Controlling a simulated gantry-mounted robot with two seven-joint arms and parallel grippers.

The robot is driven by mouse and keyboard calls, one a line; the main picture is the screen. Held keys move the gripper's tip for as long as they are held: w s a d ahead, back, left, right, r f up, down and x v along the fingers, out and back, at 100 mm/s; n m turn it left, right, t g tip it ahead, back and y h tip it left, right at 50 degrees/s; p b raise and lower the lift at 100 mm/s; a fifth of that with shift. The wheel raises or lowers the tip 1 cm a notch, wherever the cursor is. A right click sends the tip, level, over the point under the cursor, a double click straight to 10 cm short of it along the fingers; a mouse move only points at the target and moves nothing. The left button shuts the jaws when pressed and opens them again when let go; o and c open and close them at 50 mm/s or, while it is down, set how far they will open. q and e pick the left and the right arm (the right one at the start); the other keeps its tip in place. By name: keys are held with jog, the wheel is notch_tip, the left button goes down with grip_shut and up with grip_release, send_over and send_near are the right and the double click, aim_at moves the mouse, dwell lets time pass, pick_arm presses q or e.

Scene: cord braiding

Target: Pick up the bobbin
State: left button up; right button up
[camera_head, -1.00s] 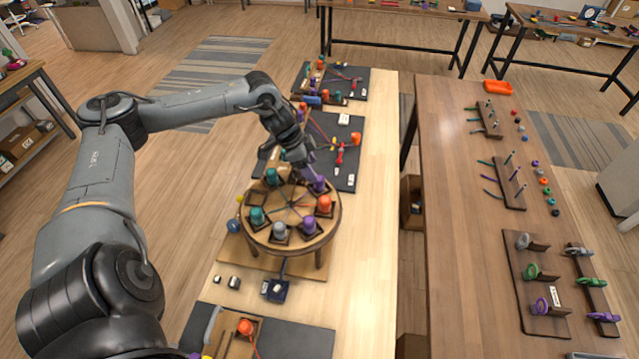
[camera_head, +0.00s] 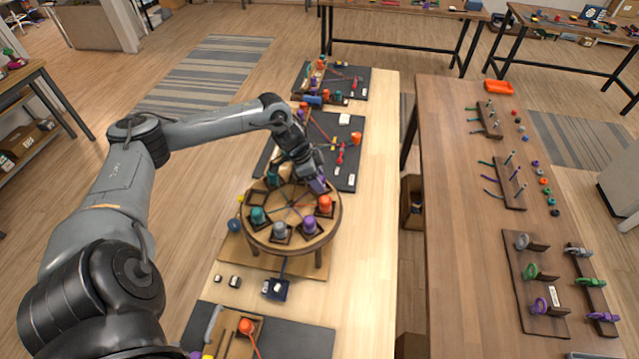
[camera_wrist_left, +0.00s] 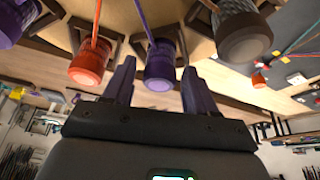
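The round wooden braiding stand (camera_head: 290,247) on the light table carries several bobbins with cords running to its centre. My left gripper (camera_head: 315,184) is at the far right rim, at a purple bobbin (camera_head: 319,187) that it partly covers. In the left wrist view my left gripper (camera_wrist_left: 157,85) is open, with one finger on each side of the purple bobbin (camera_wrist_left: 160,66). Gaps show between the fingers and the bobbin. An orange bobbin (camera_wrist_left: 90,62) and a grey bobbin (camera_wrist_left: 242,38) flank it. My right gripper is not in view.
Near the gripper stand an orange bobbin (camera_head: 325,203) and a teal bobbin (camera_head: 272,179). Another purple bobbin (camera_head: 309,225), a grey bobbin (camera_head: 280,229) and a teal bobbin (camera_head: 258,215) line the front rim. The table's right strip (camera_head: 370,250) is clear.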

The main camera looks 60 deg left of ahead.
pick_arm(q)
jog(key=c, duration=0.9)
jog(key=shift+r, duration=0.15)
